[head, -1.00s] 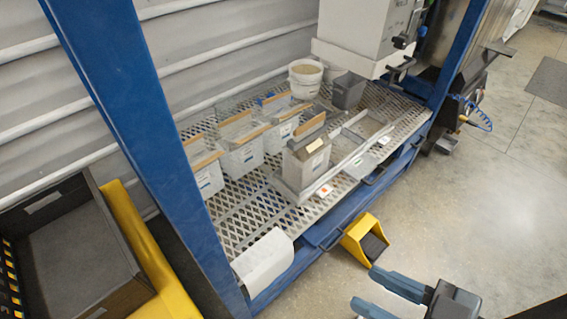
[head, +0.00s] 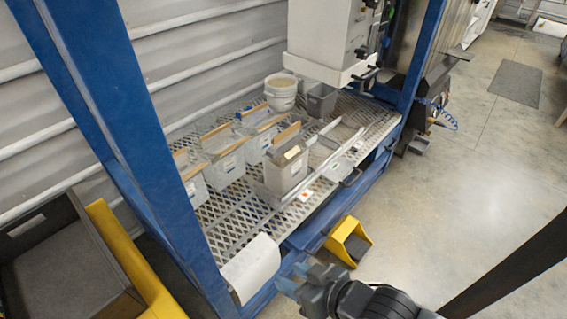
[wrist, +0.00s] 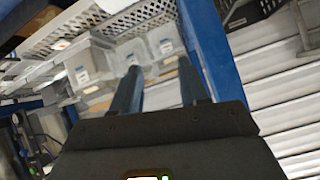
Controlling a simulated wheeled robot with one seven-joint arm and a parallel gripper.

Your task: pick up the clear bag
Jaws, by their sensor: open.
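Several clear, bag-like containers with white-blue labels and tan strips along their tops stand in a row on the mesh shelf: a front-left one (head: 191,180), a middle one (head: 224,163) and a back one (head: 257,146). I cannot tell which is the clear bag named. Clear labelled containers also show in the wrist view (wrist: 88,66), beyond the fingers. My gripper (head: 287,283) is open and empty, in front of the shelf's near edge and apart from the containers. Its two fingers (wrist: 158,88) are spread in the wrist view.
A grey-walled container (head: 287,170) with a tan strip stands right of the row. White buckets (head: 281,92) and a dark bin (head: 321,100) are behind. A blue post (head: 95,120) rises at the left. A white sheet (head: 251,266) hangs over the shelf's front; a yellow pedal guard (head: 347,240) is below.

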